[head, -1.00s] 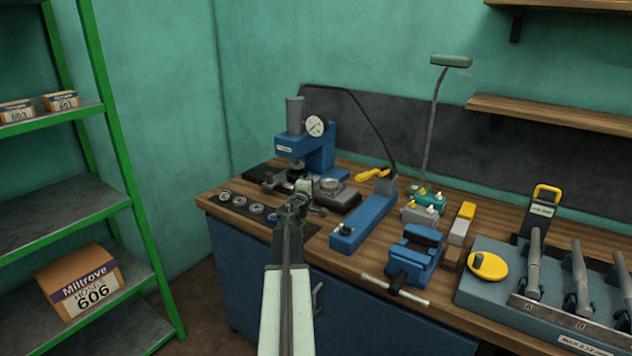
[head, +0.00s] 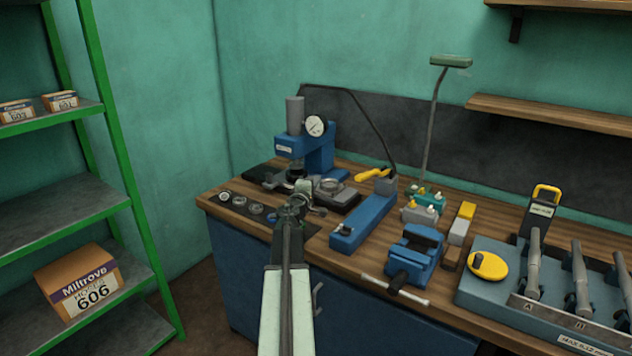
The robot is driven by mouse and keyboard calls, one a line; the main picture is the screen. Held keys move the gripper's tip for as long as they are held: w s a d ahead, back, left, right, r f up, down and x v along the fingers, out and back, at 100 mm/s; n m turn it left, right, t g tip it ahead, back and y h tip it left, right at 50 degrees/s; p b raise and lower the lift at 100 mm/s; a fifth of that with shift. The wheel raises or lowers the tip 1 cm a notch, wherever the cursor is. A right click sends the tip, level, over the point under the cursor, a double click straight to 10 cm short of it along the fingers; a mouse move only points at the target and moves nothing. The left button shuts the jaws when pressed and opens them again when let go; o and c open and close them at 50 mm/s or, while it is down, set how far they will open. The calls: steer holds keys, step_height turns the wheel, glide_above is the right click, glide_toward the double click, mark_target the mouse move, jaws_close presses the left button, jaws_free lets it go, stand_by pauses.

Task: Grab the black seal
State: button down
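My gripper (head: 298,200) is at the end of my pale arm, above the front edge of the workbench, in front of the blue press. It is small and seen from behind, so I cannot tell whether it is open or shut, or whether it holds anything. A dark mat (head: 234,207) on the bench, left of the gripper, bears a row of small rings: a pale ring (head: 224,196), grey rings (head: 256,208) and a blue ring (head: 272,217) closest to the gripper. I cannot make out a black seal for certain. My gripper and arm hide the right part of the mat.
The blue press (head: 318,150) with a dial stands behind the gripper. A long blue tool (head: 364,215) and a blue vise (head: 414,255) stand further right. Green shelving (head: 120,165) is at the left.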

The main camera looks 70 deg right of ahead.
step_height(320, 180, up, 2)
steer(key=shift+r+p, duration=0.25)
steer(key=shift+p, duration=1)
steer(key=c, duration=1.3)
jaws_free()
